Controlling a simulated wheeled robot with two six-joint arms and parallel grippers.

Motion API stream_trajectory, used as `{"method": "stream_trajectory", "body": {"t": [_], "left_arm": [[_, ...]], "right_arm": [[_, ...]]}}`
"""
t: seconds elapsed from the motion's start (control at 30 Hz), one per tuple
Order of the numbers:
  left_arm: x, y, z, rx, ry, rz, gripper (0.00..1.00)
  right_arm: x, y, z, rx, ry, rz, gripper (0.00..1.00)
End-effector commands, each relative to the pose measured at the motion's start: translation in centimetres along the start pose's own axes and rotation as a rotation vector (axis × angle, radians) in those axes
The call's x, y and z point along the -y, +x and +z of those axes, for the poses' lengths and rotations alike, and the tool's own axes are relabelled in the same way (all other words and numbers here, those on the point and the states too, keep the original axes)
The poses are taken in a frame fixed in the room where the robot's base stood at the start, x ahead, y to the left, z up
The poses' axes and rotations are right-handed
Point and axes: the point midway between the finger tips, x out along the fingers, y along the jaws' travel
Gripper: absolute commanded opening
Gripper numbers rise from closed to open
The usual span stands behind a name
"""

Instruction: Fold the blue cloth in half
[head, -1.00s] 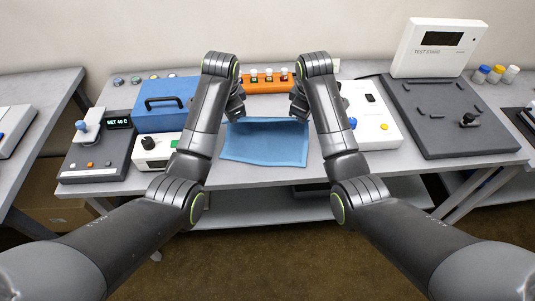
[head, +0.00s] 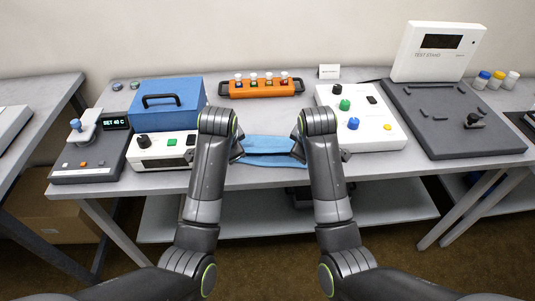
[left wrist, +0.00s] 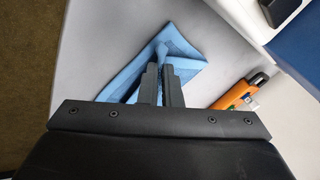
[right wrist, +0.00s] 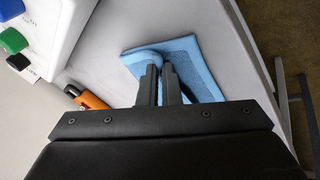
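The blue cloth (head: 268,146) lies near the front edge of the table, doubled over, with its far edge brought toward the front. It looks like a narrow band between my two grippers, and the arms hide its ends. My left gripper (head: 238,150) is shut on the cloth's left end; the cloth (left wrist: 187,50) runs between its close-set fingers (left wrist: 162,82) in the left wrist view. My right gripper (head: 297,150) is shut on the right end; the cloth (right wrist: 180,55) rises to its fingers (right wrist: 160,82) in the right wrist view.
An orange rack (head: 262,88) with several capped vials stands behind the cloth. A blue box (head: 166,98) and a white device (head: 160,150) stand left. A white panel with knobs (head: 360,118) stands close on the right. The table between rack and cloth is clear.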

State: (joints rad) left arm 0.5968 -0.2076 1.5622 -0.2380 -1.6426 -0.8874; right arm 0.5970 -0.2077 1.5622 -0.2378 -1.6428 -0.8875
Motion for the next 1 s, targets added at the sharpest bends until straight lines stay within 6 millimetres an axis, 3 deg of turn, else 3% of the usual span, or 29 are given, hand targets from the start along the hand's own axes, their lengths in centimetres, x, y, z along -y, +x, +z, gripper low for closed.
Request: {"method": "stream_trajectory", "body": {"t": [0.07, 0.1, 0.33, 0.67, 1.0], "left_arm": [[0.1, 0.0, 0.1, 0.004, 0.000, -0.002, 0.00], [0.1, 0.0, 0.1, 0.004, 0.000, -0.002, 0.10], [0.0, 0.0, 0.1, 0.002, 0.000, 0.000, 0.40], [0.1, -0.7, -0.1, -0.001, 0.000, -0.001, 0.40], [-0.1, -6.0, 0.0, -0.002, -0.002, 0.000, 0.40]], "right_arm": [[-0.1, 0.0, 0.1, 0.004, 0.000, 0.002, 0.00], [-0.1, 0.0, 0.1, 0.004, 0.000, 0.002, 0.09], [0.0, 0.0, 0.1, 0.002, 0.000, 0.000, 0.39], [-0.1, -0.7, -0.1, -0.001, 0.000, 0.001, 0.40], [0.1, -6.0, 0.0, -0.002, 0.002, 0.000, 0.40]]}}
